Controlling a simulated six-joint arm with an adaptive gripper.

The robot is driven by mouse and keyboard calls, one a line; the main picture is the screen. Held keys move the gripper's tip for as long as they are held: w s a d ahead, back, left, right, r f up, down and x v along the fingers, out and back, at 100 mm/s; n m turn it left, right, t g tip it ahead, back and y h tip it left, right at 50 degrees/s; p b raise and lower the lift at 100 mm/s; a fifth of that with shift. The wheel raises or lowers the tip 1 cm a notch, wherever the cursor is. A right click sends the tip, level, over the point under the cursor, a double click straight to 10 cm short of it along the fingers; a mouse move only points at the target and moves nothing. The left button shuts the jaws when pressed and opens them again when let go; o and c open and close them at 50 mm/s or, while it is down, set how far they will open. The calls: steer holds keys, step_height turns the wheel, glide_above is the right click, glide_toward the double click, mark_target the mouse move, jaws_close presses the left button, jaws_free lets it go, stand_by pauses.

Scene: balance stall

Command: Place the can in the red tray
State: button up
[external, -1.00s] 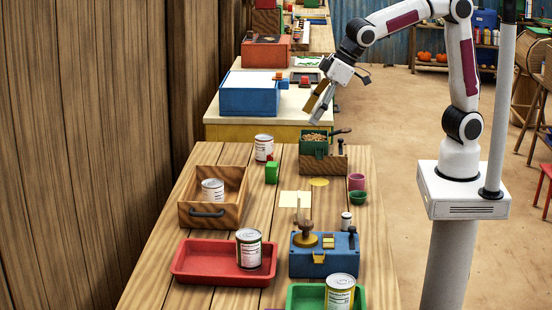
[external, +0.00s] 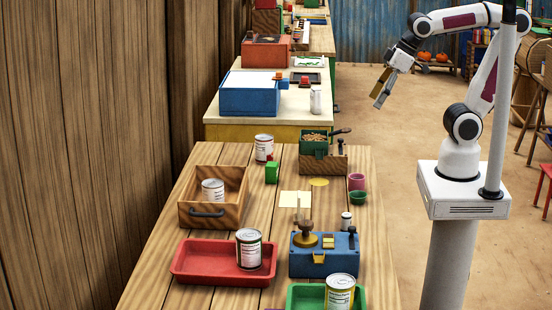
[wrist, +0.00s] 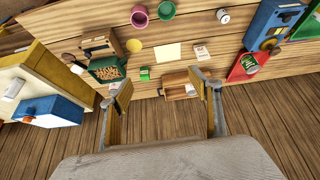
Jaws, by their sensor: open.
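A white-labelled can (external: 249,248) stands upright in the red tray (external: 186,274) at the table's front left. The red tray (wrist: 237,72) and a can top (wrist: 249,64) also show at the right of the wrist view. Other cans are in the open wooden drawer (external: 213,190), at the table's back edge (external: 264,147) and in the green tray (external: 340,292). My gripper (external: 382,94) is open and empty, raised over the floor to the right of the tables, away from every can. Both spread fingers (wrist: 164,92) show in the wrist view.
A blue box with a brass knob (external: 324,256) stands right of the red tray. A green grinder-like box (external: 316,150), pink cup (external: 356,182) and green cup (external: 358,198) stand farther back. A pale cylinder (external: 315,99) stands on the cream table behind. A grey pole stands beside my base.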

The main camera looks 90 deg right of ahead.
steer(key=s+d+f, duration=0.2)
steer(key=s+f, duration=0.1)
steer(key=s, duration=0.4)
steer(key=shift+m, duration=0.3)
